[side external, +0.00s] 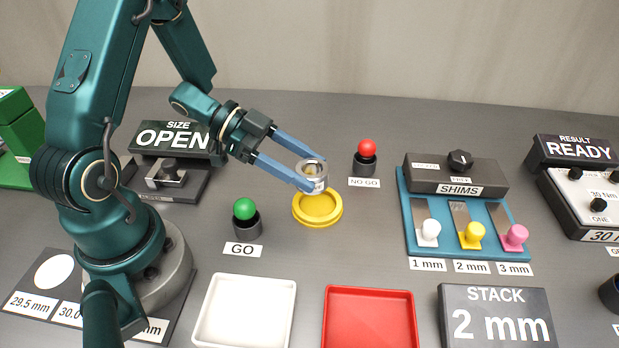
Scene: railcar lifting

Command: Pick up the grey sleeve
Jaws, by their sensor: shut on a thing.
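The grey sleeve (313,169) is a short metallic ring with a small label on its side. My gripper (312,174) has its two blue fingers on either side of the sleeve and is shut on it. The sleeve appears above the round yellow stand (317,209). I cannot tell for sure how large the gap between them is. The near finger hides part of the sleeve's side.
A green-topped GO gauge (246,218) stands left of the yellow stand, and a red-topped NO GO gauge (365,158) behind right. White (203,334) and red (368,290) trays lie in front. The SHIMS rack (408,238) is to the right.

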